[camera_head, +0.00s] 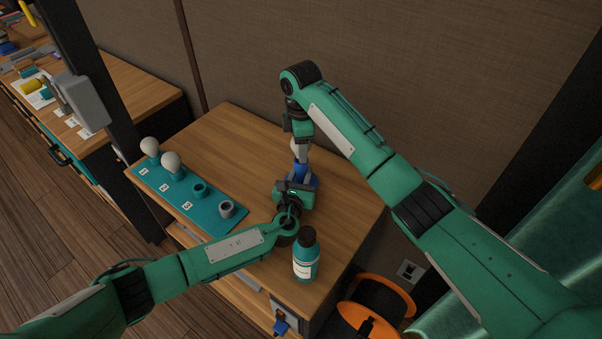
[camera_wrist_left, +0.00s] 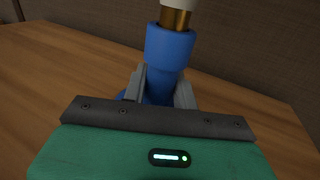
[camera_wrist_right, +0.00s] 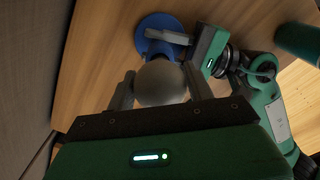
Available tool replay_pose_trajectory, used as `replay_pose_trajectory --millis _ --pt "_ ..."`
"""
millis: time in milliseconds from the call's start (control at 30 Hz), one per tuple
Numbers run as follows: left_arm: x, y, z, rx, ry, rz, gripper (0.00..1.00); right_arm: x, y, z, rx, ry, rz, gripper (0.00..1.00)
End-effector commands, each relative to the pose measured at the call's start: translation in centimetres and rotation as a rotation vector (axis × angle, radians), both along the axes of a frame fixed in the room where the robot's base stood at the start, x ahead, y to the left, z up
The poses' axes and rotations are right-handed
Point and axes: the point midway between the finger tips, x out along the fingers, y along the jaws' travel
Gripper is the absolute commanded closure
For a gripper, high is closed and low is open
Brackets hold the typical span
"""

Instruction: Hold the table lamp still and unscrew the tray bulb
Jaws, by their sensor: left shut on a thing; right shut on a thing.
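The blue table lamp (camera_head: 312,181) stands upright on the wooden table. My left gripper (camera_head: 299,186) is shut around its blue stem (camera_wrist_left: 170,50), one finger on each side in the left wrist view. A pale bulb (camera_wrist_right: 160,83) is above the lamp's socket, with a brass-coloured part (camera_wrist_left: 174,18) showing between the socket and the white part. My right gripper (camera_wrist_right: 160,78) reaches down from above and is shut on this bulb. In the head view the right gripper (camera_head: 300,138) hides most of it. The teal tray (camera_head: 177,201) holds two pale bulbs, one (camera_head: 150,146) beside label 1, another (camera_head: 172,162) beside label 2.
The tray also has an empty teal socket (camera_head: 200,190) and a grey ring-shaped holder (camera_head: 227,207). A teal bottle with a dark cap (camera_head: 306,258) stands close to my left wrist at the front. The table's back left is clear.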

Motion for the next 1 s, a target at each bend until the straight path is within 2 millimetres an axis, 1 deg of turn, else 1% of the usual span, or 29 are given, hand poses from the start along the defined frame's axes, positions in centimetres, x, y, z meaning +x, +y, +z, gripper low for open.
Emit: replay_pose_trajectory --millis 167,1000 --pt "0.0 0.0 0.0 0.000 0.000 0.000 1.00 0.0 0.0 0.3 0.000 -0.001 0.000 0.74" --pt "0.0 0.0 0.0 0.000 0.000 0.000 1.00 0.0 0.0 5.3 0.001 -0.001 0.000 0.74"
